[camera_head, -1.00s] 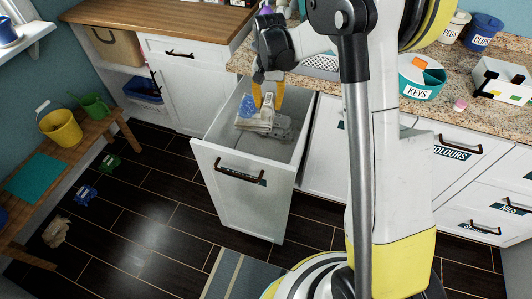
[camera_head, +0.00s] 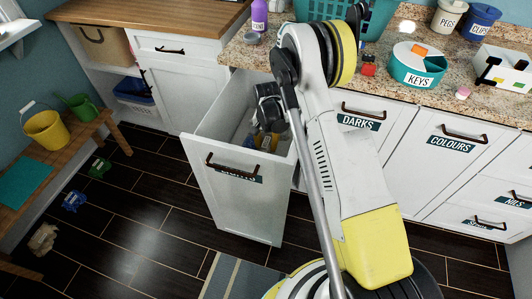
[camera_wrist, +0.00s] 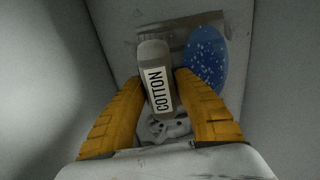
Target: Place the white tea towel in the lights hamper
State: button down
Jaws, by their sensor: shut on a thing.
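The pulled-out white hamper (camera_head: 228,209) stands open below the counter; its front label is mostly hidden by the handle. In the wrist view, my gripper (camera_wrist: 158,82) is shut on a pale grey-white thing with a "COTTON" label, apparently the white tea towel (camera_wrist: 152,57). Inside the hamper, a blue white-speckled piece (camera_wrist: 206,57) lies just beyond the right finger, beside a grey-brown piece (camera_wrist: 183,31). The head view hides most of the hamper's inside.
The closed DARKS front (camera_head: 362,150) and COLOURS front (camera_head: 452,165) are to the right. A KEYS tub (camera_head: 418,66) and a teal basket (camera_head: 320,10) stand on the counter. A wooden bench (camera_head: 60,150) is at left. Small items lie on the dark floor.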

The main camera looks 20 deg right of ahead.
jog(key=shift+f+b, duration=0.6)
jog(key=shift+f, duration=1)
jog(key=shift+f, duration=0.15)
jog(key=c, duration=1)
grip_release()
